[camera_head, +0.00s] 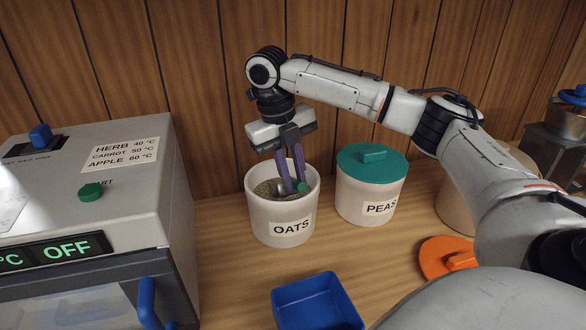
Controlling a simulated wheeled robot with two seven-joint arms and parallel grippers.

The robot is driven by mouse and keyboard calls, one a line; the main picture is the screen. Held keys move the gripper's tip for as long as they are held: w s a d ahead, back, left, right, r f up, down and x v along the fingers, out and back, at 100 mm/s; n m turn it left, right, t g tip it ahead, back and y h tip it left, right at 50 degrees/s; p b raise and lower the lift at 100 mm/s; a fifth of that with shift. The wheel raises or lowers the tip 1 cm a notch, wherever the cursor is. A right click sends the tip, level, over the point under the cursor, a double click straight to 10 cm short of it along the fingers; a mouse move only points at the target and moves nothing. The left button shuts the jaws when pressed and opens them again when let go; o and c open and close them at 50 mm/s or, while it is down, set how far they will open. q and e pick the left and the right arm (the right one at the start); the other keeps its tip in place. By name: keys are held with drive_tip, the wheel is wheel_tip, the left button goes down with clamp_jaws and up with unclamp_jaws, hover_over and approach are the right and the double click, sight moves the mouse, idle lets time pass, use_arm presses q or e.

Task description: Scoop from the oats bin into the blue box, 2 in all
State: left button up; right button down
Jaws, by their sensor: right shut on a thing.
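The oats bin (262,228) is a white round tub labelled OATS, open at the top, with grey-brown grain inside. My right gripper (295,187) points down into its mouth, with its purple fingers just above or in the grain. My left gripper is not in view.
A white PEAS bin (367,200) with a green lid stands right of the oats bin. An orange lid (447,258) lies on the table. A grey dryer (90,215) reading OFF fills the left. Another bin and a metal device stand behind my right arm.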

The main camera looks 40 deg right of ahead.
sight(300, 184)
wheel_tip(300, 184, up, 9)
drive_tip(key=s+f+t+b, duration=0.1)
drive_tip(key=b, duration=0.1)
drive_tip(key=s+a+f+t+h+b, duration=0.1)
drive_tip(key=f+b, duration=0.1)
drive_tip(key=b, duration=0.1)
drive_tip(key=s+f+t+b, duration=0.1)
drive_tip(key=t+b, duration=0.1)
drive_tip(key=shift+a+f+h, duration=0.15)
drive_tip(key=shift+f+h, duration=0.1)
drive_tip(key=shift+h, duration=0.15)
drive_tip(key=shift+f+b, duration=0.1)
drive_tip(key=shift+b, duration=0.3)
drive_tip(key=shift+s+a+t, duration=0.1)
drive_tip(key=shift+s+t, duration=0.05)
drive_tip(key=shift+t, duration=0.15)
drive_tip(key=shift+m, duration=0.3)
